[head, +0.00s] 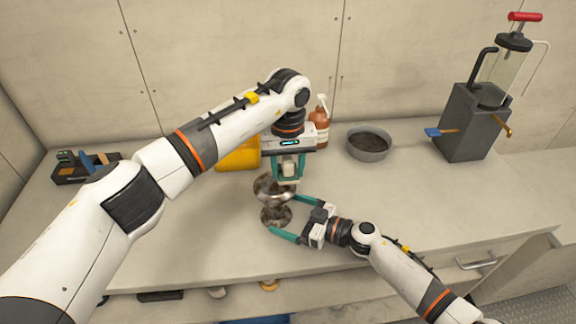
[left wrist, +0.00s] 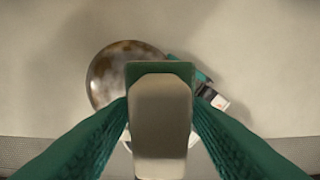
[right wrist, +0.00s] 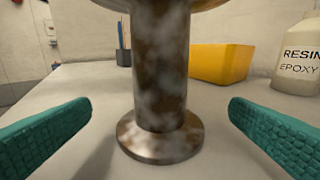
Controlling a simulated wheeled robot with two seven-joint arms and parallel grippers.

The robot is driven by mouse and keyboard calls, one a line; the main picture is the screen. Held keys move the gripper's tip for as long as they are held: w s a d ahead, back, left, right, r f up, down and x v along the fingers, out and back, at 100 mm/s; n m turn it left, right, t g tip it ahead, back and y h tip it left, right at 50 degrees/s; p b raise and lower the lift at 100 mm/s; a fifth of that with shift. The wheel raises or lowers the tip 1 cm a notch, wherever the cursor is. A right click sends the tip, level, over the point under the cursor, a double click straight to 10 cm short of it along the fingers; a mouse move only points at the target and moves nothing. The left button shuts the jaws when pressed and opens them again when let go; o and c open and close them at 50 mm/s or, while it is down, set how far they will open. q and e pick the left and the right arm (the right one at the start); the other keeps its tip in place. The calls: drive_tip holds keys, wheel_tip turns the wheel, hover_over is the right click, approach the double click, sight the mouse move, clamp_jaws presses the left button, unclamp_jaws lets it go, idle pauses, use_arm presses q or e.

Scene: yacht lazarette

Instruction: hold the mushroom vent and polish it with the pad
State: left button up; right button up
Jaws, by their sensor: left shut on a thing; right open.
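The mushroom vent (head: 266,186), a mottled brown-and-silver metal piece, stands upright on the counter. Its stem (right wrist: 160,65) and round foot (right wrist: 160,145) show in the right wrist view; its domed cap (left wrist: 115,68) shows in the left wrist view. My right gripper (head: 285,213) is open, with one finger on either side of the stem and gaps to both.
A grey bowl (head: 370,147) and a dark pump unit (head: 468,125) stand to the right. A tool holder (head: 85,168) is at far left.

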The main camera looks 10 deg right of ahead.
sight(284, 212)
drive_tip(key=shift+x, duration=1.65)
drive_tip(key=c, duration=1.7)
